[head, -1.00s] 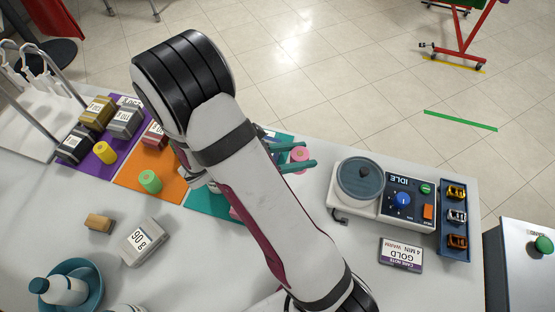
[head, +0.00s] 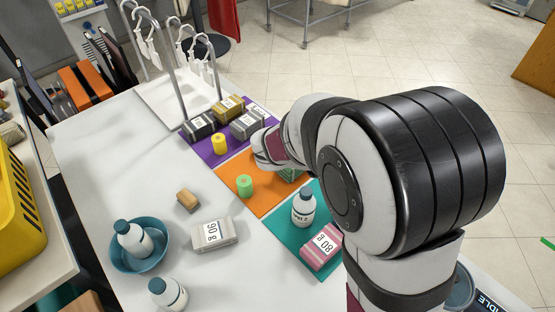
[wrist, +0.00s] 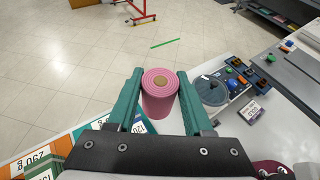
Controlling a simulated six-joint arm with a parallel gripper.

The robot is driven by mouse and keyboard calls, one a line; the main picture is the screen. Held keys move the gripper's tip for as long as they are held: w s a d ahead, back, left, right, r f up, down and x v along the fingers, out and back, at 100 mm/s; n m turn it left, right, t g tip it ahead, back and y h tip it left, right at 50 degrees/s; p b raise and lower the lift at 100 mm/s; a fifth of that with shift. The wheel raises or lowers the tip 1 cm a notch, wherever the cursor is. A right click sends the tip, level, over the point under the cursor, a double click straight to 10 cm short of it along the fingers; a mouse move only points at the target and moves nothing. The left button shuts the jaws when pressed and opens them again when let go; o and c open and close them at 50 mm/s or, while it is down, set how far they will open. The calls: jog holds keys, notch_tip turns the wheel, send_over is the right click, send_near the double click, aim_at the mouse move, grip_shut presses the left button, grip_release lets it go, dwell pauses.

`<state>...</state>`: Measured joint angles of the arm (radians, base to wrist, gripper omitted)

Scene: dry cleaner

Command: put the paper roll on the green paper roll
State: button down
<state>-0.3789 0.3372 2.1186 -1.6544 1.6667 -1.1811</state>
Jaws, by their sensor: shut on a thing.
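A pink paper roll (wrist: 159,104) is in the wrist view, standing upright between the two teal fingers of my gripper (wrist: 160,90). My gripper is shut on its sides. In the head view my own arm covers the gripper, and the pink roll is not seen there. The green paper roll (head: 244,186) stands upright on the orange mat (head: 263,203) in the head view, near its left edge. Its top is clear. It is not in the wrist view.
A yellow roll (head: 220,145) and several packs stand on the purple mat (head: 204,154). A bottle (head: 303,206) and a pink pack (head: 322,248) are on the teal mat (head: 287,238). A beige pack (head: 213,235) and a brown block (head: 187,200) lie left of the mats.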

jog(key=w+a+n+t+y, duration=0.1)
jog(key=w+a+n+t, duration=0.3)
jog(key=w+a, duration=0.3)
jog(key=n+t+y, duration=0.3)
send_over(244, 181)
notch_tip(244, 181, down, 12)
jog(key=shift+r, duration=0.1)
jog(key=shift+a+f, duration=0.1)
jog(key=shift+f, duration=2)
jog(key=shift+f, duration=0.1)
jog(key=shift+c, duration=1.5)
grip_release()
